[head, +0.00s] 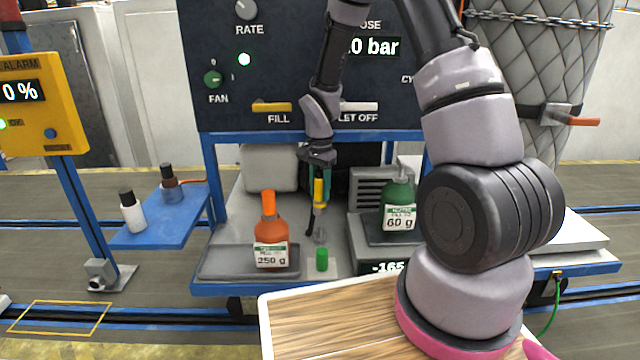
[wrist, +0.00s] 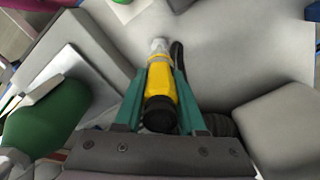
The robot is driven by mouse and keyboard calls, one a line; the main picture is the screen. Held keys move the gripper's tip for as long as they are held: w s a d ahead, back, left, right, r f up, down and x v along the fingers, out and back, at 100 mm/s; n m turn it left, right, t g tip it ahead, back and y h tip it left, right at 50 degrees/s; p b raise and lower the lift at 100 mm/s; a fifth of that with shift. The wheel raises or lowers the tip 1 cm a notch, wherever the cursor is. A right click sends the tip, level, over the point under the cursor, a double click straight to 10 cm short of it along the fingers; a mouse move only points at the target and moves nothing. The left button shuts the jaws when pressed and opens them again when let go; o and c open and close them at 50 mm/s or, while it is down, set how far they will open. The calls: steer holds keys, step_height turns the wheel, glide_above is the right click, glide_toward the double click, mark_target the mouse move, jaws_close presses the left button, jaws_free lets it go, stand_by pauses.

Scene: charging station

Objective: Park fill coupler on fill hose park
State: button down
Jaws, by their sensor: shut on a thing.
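The fill coupler (head: 319,192) is yellow with a black collar. In the wrist view the coupler (wrist: 161,88) lies between the teal fingers of my gripper (wrist: 160,85), which is shut on it. In the head view my gripper (head: 319,178) holds it upright above the bench, between the orange bottle and the green bottle. A dark hose (head: 311,215) hangs beside it. A small clear, greyish piece (head: 320,236) shows below the coupler; I cannot tell whether they touch. I cannot tell for sure which part is the fill hose park.
An orange bottle (head: 270,235) stands on a grey tray at left. A green bottle (head: 398,203) stands on the scale at right. A small green cylinder (head: 322,260) stands near the bench's front edge. The dark control panel (head: 290,60) rises behind.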

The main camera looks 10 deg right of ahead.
mark_target(320, 215)
steer(key=shift+f, duration=1.75)
steer(key=shift+f, duration=2.6)
steer(key=shift+c, duration=2.1)
jaws_free()
step_height(320, 215, up, 11)
steer(key=shift+f, duration=0.1)
